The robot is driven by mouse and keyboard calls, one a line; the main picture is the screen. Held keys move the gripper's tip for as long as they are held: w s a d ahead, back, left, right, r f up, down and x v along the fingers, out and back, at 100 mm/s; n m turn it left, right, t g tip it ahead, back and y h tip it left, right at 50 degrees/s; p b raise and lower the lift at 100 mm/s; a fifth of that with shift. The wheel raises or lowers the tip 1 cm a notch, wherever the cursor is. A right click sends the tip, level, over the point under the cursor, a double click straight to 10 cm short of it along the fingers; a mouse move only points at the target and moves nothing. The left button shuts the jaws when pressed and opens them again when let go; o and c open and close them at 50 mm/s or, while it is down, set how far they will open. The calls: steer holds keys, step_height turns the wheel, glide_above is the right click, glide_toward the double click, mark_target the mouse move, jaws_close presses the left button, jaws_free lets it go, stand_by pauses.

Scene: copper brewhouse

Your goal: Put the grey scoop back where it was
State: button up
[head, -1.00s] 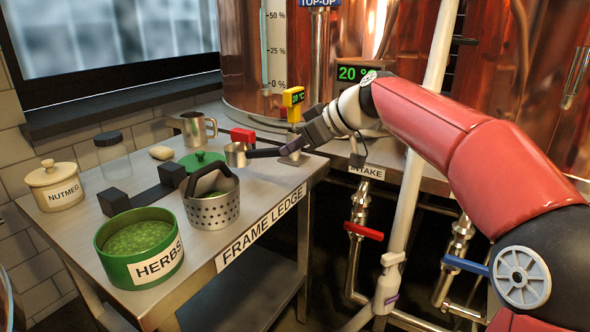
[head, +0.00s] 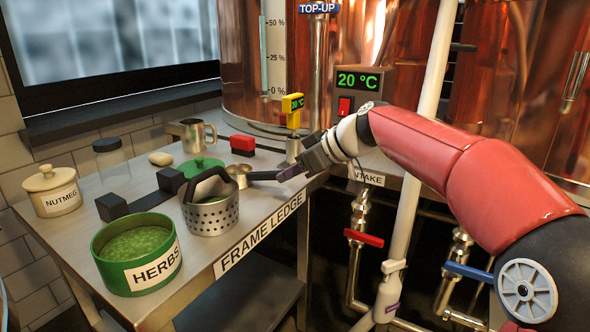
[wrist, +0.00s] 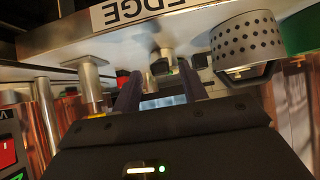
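The grey scoop (head: 239,171) has a small metal bowl beside the rear right of the perforated basket and a dark handle reaching right along the frame ledge (head: 196,260). My gripper (head: 287,172) is at the handle's right end, low over the ledge's right edge. In the wrist view, which is upside down, the two fingers of my gripper (wrist: 161,84) stand well apart, with a clear gap and nothing visibly clamped. The scoop's handle end appears to show just beyond the fingertips, small and unclear. I cannot tell whether the scoop rests fully on the ledge.
The perforated basket (head: 210,215) with a raised dark handle stands close to the scoop. The herbs tin (head: 137,272) is at the front left.

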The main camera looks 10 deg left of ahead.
steer(key=shift+r, duration=0.1)
steer(key=v, duration=1.2)
steer(key=s+d+f+m+t+h, duration=0.1)
steer(key=s+d+f+m+h, duration=0.4)
steer(key=s+d+f, duration=0.3)
steer(key=s+d+f+m+h, duration=0.4)
steer(key=s+d+f+m, duration=0.4)
steer(key=s+f, duration=0.6)
steer(key=s, duration=0.5)
steer(key=shift+d+f+m+t+h, duration=0.2)
steer(key=shift+f+m+t+h, duration=0.1)
steer(key=shift+t+h, duration=0.1)
steer(key=shift+s+r, duration=0.1)
step_height(320, 180, up, 2)
steer(key=shift+r+p, duration=0.15)
steer(key=shift+p, duration=1)
